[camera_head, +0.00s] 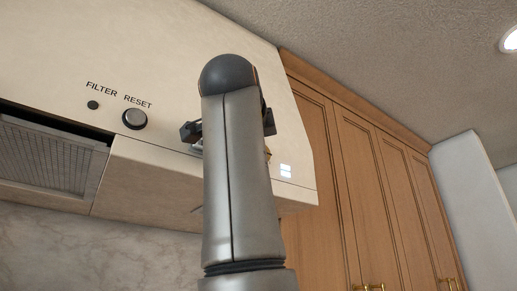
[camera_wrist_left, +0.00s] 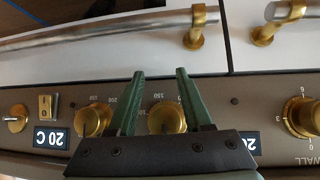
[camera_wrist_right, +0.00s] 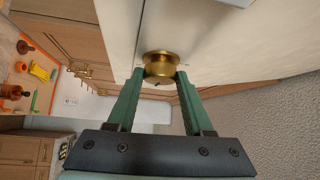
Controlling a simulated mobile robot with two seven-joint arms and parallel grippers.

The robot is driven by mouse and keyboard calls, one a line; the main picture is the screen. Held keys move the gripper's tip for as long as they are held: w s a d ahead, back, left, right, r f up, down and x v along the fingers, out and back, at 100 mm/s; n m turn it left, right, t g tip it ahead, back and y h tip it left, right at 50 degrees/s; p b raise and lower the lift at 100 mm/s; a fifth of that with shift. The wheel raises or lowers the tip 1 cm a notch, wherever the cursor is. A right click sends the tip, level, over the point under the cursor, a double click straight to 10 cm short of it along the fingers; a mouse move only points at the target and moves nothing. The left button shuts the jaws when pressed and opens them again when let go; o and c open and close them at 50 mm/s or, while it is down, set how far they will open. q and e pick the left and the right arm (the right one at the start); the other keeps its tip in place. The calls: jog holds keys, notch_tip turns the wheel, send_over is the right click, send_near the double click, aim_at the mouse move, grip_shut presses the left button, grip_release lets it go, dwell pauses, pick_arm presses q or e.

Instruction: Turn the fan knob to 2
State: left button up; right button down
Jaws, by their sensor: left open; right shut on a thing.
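The fan knob (camera_wrist_right: 160,66) is a round brass knob on the pale range hood (camera_head: 180,185). In the right wrist view it sits between the two green fingertips of my right gripper (camera_wrist_right: 160,75), which is shut on it. In the head view my right arm covers nearly all of the knob, and only a bit of brass (camera_head: 268,153) shows beside the arm. The knob's setting marks cannot be read. My left gripper (camera_wrist_left: 160,75) is open and empty in the left wrist view, in front of an oven panel with brass knobs (camera_wrist_left: 94,120).
The hood's front also has a small FILTER button (camera_head: 93,105), a RESET button (camera_head: 135,119) and a lit white display (camera_head: 286,171). Wooden cabinets (camera_head: 350,170) stand to the right. Oven handles (camera_wrist_left: 90,33) run near my left gripper.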

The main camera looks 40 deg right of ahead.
dwell(0.4)
jog(key=shift+c, duration=1.5)
grip_release()
jog(key=b+v, duration=0.1)
jog(key=v, duration=1.1)
jog(key=shift+s+a, duration=0.2)
